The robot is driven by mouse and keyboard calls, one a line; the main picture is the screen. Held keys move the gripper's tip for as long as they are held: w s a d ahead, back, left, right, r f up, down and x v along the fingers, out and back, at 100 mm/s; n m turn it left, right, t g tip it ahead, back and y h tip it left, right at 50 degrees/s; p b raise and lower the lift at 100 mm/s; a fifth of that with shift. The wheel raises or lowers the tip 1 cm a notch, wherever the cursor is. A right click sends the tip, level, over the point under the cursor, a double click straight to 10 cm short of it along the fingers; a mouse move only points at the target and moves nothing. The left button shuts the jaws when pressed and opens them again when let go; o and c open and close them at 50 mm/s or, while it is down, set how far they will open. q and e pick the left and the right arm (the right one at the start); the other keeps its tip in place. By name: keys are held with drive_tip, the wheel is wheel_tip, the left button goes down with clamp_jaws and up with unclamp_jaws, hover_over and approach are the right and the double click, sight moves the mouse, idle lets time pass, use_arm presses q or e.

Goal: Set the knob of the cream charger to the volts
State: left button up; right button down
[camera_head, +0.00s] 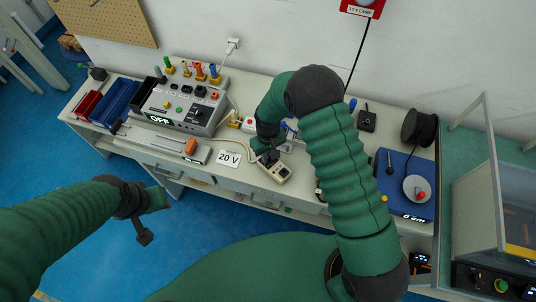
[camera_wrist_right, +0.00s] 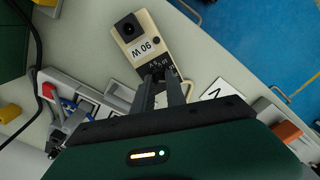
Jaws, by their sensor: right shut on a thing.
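The cream charger (camera_head: 283,174) lies on the bench in the head view, partly covered by my right gripper (camera_head: 268,157). In the right wrist view the charger (camera_wrist_right: 137,33) shows a dark round socket, a label that seems to read 90 W, and small scale marks at its near end. There my right gripper (camera_wrist_right: 160,76) is shut on the charger's knob, which the fingertips hide. The card reading 20 V (camera_head: 229,158) lies just left of the charger. My left gripper (camera_head: 147,214) hangs in front of the bench, away from the charger; its jaws are unclear.
A grey console (camera_head: 185,107) marked OFF stands left, beside blue (camera_head: 119,101) and red (camera_head: 88,104) bins.

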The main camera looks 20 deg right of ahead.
drive_tip(key=c, duration=1.3)
unclamp_jaws()
drive_tip(key=shift+f, duration=0.1)
drive_tip(key=shift+c, duration=0.2)
wheel_tip(320, 180, up, 17)
drive_tip(key=b, duration=0.2)
drive_tip(key=shift+w+f, duration=0.1)
drive_tip(key=s+d+r+m+t, duration=0.1)
drive_tip(key=s+d, duration=0.4)
drive_tip(key=s, duration=1)
drive_tip(key=shift+s+m+t, duration=0.15)
drive_tip(key=shift+m+t, duration=0.65)
